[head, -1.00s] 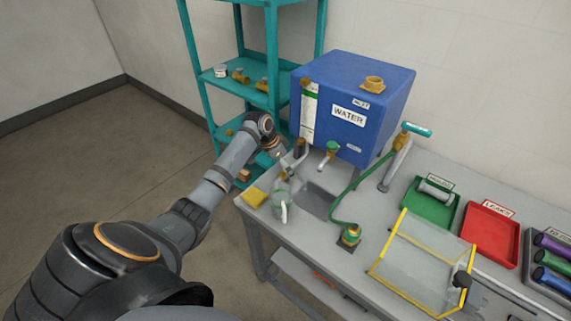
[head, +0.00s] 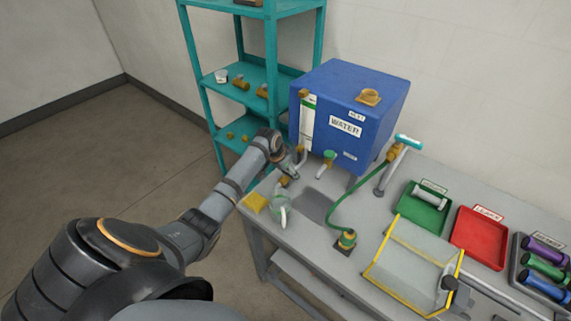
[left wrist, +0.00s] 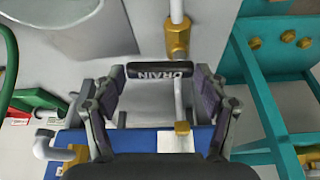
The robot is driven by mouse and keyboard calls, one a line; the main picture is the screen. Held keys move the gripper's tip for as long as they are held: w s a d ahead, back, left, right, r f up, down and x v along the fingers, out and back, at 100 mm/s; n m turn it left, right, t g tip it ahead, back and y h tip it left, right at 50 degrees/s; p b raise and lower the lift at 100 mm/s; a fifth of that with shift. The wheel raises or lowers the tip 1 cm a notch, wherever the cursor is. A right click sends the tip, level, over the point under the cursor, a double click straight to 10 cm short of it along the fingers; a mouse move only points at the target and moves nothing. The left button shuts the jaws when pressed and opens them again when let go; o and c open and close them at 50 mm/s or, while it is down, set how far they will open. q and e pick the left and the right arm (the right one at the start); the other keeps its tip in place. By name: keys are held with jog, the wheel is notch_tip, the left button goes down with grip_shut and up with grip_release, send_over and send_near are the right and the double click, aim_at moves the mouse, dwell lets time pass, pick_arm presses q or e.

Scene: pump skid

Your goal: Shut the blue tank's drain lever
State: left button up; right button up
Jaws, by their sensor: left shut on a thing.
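The blue tank (head: 345,118) with a WATER label stands on the bench against the wall. The drain lever (left wrist: 158,70) has a black handle marked DRAIN and shows clearly in the left wrist view. It lies crosswise, beside a brass fitting (left wrist: 178,38) on a pale pipe. My left gripper (left wrist: 160,82) is shut on this handle, with one finger at each end. In the head view my left gripper (head: 290,172) is low at the tank's front left, and the lever is mostly hidden there. My right gripper is not in view.
A teal shelf (head: 241,98) with small brass parts stands close behind my left arm. A yellow sponge (head: 255,202) and a clear bottle (head: 281,205) are near the bench's left edge. A green hose (head: 335,205) runs right of the gripper. Green (head: 418,212) and red (head: 470,240) trays lie farther right.

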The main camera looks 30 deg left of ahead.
pick_arm(q)
jog(key=shift+w+d+r+n, duration=0.15)
jog(key=shift+r+n, duration=0.1)
jog(key=shift+n, duration=0.15)
jog(key=shift+f+n+y, duration=0.25)
jog(key=shift+n+y, duration=0.05)
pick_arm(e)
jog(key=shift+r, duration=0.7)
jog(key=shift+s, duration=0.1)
pick_arm(q)
jog(key=o, duration=1.1)
jog(key=shift+c, duration=0.2)
jog(key=shift+o, duration=0.4)
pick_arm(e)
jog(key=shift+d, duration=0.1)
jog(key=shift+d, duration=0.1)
pick_arm(q)
jog(key=v, duration=1.2)
